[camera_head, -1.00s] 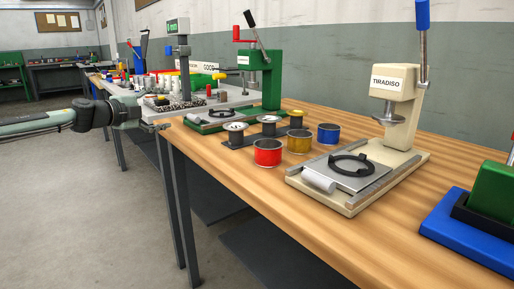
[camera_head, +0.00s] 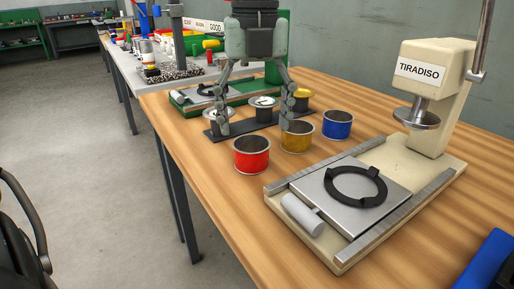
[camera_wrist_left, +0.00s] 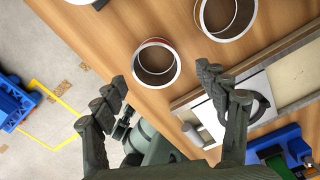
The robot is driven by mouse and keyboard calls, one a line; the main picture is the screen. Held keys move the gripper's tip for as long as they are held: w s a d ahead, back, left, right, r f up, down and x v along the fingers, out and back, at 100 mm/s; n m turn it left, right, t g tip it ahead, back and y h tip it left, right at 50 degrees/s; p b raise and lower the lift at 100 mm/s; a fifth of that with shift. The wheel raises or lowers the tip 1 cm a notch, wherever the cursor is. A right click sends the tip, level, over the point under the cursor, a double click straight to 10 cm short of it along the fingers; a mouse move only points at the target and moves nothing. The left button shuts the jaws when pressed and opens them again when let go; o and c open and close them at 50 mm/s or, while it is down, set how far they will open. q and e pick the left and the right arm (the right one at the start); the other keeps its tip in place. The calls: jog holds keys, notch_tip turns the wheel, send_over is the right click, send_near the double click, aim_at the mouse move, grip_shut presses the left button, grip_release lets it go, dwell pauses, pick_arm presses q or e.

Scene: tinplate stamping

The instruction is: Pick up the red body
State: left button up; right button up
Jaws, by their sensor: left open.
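The red body (camera_head: 251,155) is a short, open, hollow cylinder standing upright on the wooden table, left of the yellow one. In the left wrist view it appears from above as a ring (camera_wrist_left: 157,62) with a thin red edge. My left gripper (camera_head: 256,128) is open and empty, pointing down, with its fingers spread above the row of bodies in the head view. In the left wrist view the red body lies between the two spread fingertips (camera_wrist_left: 163,76), slightly beyond them, and no contact shows.
A yellow body (camera_head: 297,137) and a blue body (camera_head: 338,125) stand to the right. The cream TIRADISO press (camera_head: 408,158) is close on the right. A dark plate with spools (camera_head: 264,112) lies behind.

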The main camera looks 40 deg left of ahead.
aim_at(251, 148)
pick_arm(q)
jog(key=f, duration=0.3)
jog(key=s+f, duration=0.1)
jog(key=shift+a+f, duration=0.1)
jog(key=shift+f, duration=0.3)
jog(key=shift+w+f, duration=0.1)
jog(key=shift+f, duration=0.3)
jog(key=c, duration=0.9)
